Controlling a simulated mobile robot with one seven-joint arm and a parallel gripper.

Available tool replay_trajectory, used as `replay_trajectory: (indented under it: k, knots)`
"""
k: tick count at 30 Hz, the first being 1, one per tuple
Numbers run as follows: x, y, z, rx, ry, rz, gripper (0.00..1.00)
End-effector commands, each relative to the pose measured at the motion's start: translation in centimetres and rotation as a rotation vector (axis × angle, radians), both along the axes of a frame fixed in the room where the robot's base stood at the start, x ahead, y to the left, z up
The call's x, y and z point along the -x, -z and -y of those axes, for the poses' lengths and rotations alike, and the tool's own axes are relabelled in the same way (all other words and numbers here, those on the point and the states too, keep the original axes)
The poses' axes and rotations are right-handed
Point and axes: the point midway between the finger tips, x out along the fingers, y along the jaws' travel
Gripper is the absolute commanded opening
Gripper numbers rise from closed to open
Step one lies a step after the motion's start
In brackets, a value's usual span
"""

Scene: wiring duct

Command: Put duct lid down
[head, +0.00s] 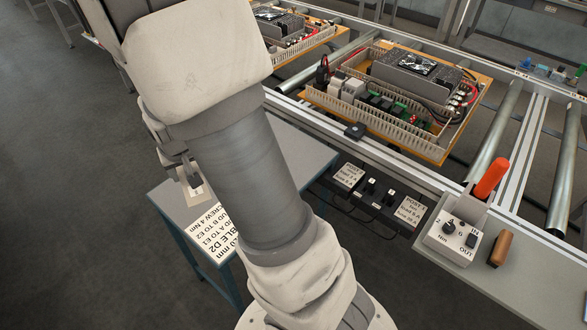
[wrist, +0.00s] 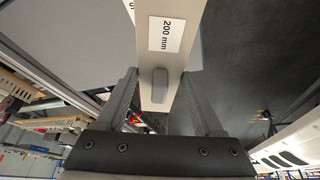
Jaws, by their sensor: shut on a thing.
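The duct lid (wrist: 152,70) is a beige strip with a white "200 mm" label and a small grey grip block. In the wrist view it lies between the two dark fingers of my gripper (wrist: 160,95), which is shut on it. The top of the lid runs out of that view. In the head view my gripper (head: 183,170) shows only partly, left of my arm, above the grey side table. A small pale piece of the lid (head: 196,191) shows below the fingers; my arm hides much around it. I cannot tell whether the lid touches the table.
The side table (head: 290,150) bears a printed card (head: 215,243). Behind it, a wooden board (head: 430,150) with slotted ducts and electronics sits on a roller conveyor (head: 500,120). A control box (head: 455,238), an orange-handled tool (head: 491,178) and a brown block (head: 501,248) stand at the right.

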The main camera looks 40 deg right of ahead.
Motion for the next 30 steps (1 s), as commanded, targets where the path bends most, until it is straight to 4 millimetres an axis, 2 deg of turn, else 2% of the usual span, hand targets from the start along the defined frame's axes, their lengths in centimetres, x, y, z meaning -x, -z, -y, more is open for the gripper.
replay_trajectory:
  k: [1,5,9,12,15,18,23,26,30]
  knots:
    - [-0.5,1.7,1.4,0.005,0.076,-0.002,0.23]
    - [-1.6,3.8,5.8,0.006,0.316,-0.001,0.23]
    - [-2.3,5.9,11.5,0.007,0.620,0.001,0.23]
    - [-2.5,6.9,15.4,0.006,0.832,0.001,0.23]
    - [-2.4,7.2,18.4,0.004,0.999,0.002,0.23]
    - [-2.3,7.2,20.3,0.002,1.109,0.000,0.23]
    - [-2.0,7.2,21.9,0.000,1.191,0.000,0.23]
    - [-1.5,8.0,23.2,-0.001,1.205,-0.002,0.23]
    - [-0.3,10.0,26.1,-0.001,1.205,-0.004,0.23]
